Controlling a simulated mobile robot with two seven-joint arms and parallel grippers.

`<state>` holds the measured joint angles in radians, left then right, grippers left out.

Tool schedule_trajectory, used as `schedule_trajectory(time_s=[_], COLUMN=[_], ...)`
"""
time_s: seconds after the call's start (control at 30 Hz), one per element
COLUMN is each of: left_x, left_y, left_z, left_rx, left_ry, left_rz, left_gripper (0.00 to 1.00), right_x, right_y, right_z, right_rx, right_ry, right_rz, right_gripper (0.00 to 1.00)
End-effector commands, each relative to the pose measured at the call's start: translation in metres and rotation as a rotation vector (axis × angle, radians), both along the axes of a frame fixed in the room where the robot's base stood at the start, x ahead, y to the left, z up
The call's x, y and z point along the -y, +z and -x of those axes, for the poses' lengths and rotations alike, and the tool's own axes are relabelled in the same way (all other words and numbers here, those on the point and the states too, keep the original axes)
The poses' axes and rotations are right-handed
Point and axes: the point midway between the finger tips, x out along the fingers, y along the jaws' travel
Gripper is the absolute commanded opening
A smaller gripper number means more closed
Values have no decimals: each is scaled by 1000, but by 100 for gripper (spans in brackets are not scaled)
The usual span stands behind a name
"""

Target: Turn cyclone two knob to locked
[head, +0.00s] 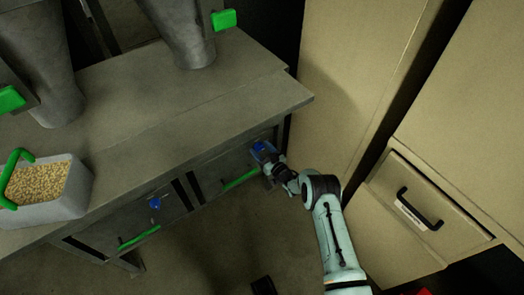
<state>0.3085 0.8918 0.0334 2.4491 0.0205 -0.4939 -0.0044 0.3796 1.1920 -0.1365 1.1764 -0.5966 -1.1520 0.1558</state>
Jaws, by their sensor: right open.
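A blue knob (260,146) sits on the front of the right-hand drawer under the grey bench, partly covered by my right gripper. My right gripper (266,157) is open and at this knob, with its fingers close around or just in front of it; I cannot tell whether they touch it. A second blue knob (155,203) is on the left-hand drawer front and is uncovered. The picture does not make clear which way the covered knob is turned. My left gripper is not in view.
Green bar handles (139,238) and (241,178) run along the drawer fronts. The grey bench (190,110) carries metal cones and a bin of grain (75,192) with a green handle. Beige cabinets (350,80) stand close to the right of my right arm.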

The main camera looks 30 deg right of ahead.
Motion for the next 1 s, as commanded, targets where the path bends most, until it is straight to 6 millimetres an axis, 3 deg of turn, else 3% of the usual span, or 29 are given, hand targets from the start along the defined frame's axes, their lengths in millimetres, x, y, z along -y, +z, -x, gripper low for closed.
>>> schedule_trajectory(time_s=[0.1, 0.3, 0.67, 1.0], left_x=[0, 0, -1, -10], left_y=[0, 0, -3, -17], left_z=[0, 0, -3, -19], left_rx=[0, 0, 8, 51], left_ry=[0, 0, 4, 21], left_rz=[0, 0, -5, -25], left_gripper=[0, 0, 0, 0], right_x=[0, 0, 0, -1], right_y=[0, 0, 0, -1], right_z=[0, 0, 0, 0], right_rx=[0, 0, 5, 24], right_ry=[0, 0, 1, 1], right_rz=[0, 0, 48, 281], right_gripper=[62, 0, 0, 0])
